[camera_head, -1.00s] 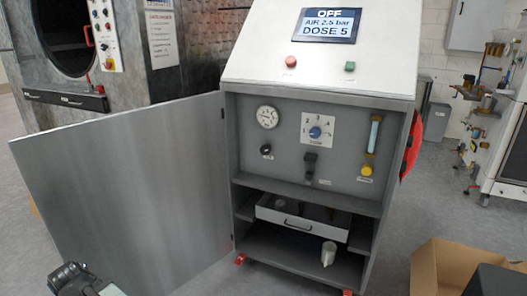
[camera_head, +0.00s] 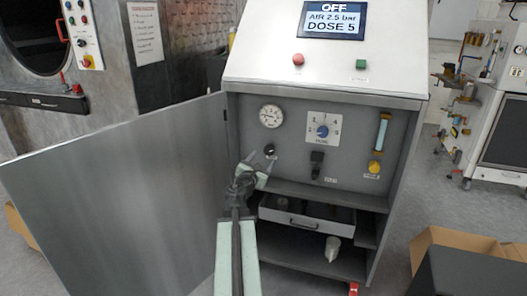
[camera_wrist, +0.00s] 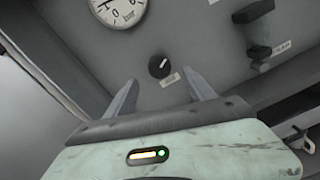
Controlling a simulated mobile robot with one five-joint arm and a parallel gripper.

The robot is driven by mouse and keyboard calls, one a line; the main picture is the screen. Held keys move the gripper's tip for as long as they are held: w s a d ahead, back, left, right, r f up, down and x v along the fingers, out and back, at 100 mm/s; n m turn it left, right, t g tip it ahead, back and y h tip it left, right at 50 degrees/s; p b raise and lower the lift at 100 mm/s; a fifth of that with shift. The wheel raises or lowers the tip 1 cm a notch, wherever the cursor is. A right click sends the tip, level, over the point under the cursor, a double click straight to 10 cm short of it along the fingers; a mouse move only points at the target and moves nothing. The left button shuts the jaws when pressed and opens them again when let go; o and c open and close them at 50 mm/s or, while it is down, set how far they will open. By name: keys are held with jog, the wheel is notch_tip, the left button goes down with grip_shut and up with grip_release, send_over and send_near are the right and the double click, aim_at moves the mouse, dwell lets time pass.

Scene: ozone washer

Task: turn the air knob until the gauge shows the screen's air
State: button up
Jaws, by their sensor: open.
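The small black air knob (camera_head: 270,150) sits on the grey panel below the round white gauge (camera_head: 271,116). The screen (camera_head: 332,20) reads OFF, AIR 2.5 bar, DOSE 5. The gauge's needle is too small to read surely. My gripper (camera_head: 262,163) is in front of the panel, just below the knob in the head view. In the wrist view the knob (camera_wrist: 161,66) shows between and beyond the tips of my open gripper (camera_wrist: 160,88), with nothing held. The gauge (camera_wrist: 120,10) is cut off at the top edge there.
The open cabinet door (camera_head: 120,200) stands left of my arm. A blue dial (camera_head: 323,131), a black switch (camera_head: 317,160) and a yellow flowmeter knob (camera_head: 374,167) lie right of the knob. A drawer (camera_head: 306,221) and a white cup (camera_head: 332,249) are below.

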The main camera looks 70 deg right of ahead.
aim_at(268, 152)
jog(key=d, duration=0.7)
jog(key=shift+w+d, duration=0.15)
jog(key=shift+d, duration=0.25)
jog(key=c, duration=1.4)
